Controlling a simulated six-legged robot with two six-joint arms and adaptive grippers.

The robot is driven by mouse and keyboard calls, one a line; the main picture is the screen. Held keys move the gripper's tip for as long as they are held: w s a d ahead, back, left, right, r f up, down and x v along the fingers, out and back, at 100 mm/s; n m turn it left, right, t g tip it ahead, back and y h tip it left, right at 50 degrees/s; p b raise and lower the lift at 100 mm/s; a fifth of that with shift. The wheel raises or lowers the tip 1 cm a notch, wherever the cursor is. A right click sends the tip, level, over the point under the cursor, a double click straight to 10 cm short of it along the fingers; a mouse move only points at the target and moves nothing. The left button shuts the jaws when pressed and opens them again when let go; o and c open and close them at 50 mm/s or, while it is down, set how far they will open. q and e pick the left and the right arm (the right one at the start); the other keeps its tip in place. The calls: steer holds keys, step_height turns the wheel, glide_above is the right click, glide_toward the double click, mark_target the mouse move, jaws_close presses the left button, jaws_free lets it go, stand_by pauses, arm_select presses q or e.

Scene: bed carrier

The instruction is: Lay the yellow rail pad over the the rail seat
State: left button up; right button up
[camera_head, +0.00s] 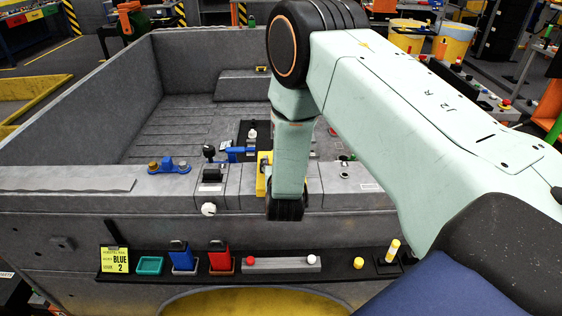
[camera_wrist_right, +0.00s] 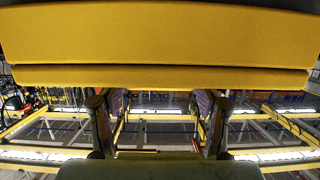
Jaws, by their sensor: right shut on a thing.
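The yellow rail pad (camera_wrist_right: 160,40) fills the top of the right wrist view as a wide yellow block with a dark seam along its lower part. My right gripper (camera_wrist_right: 156,98) is shut on it, with its two fingers reaching up to its lower edge. In the head view, a yellow piece (camera_head: 263,174), apparently the pad, shows beside my right wrist at the grey bed's near wall. The wall's top rail (camera_head: 345,186) runs across the picture; which part is the rail seat I cannot tell. My wrist hides the gripper's contact there. My left gripper is not in view.
Blue fittings (camera_head: 168,166) and a black lever (camera_head: 209,152) stand along the rail left of my wrist. A dark shelf (camera_head: 335,277) below holds blue and red holders and several knobs. The bed floor (camera_head: 170,125) at the back left is largely clear.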

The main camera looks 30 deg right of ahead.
steer(key=shift+s+f+b, duration=0.1)
steer(key=shift+f+b, duration=0.2)
steer(key=shift+f, duration=0.05)
steer(key=shift+f+b, duration=0.45)
steer(key=shift+f, duration=0.1)
steer(key=o, duration=1.3)
steer(key=shift+c, duration=0.2)
step_height(320, 180, up, 4)
steer(key=p, duration=0.3)
steer(key=shift+f, duration=0.2)
step_height(320, 180, up, 4)
steer(key=shift+a+r+p, duration=0.1)
steer(key=shift+r+p, duration=0.1)
steer(key=shift+p, duration=0.25)
steer(key=shift+r, duration=0.5)
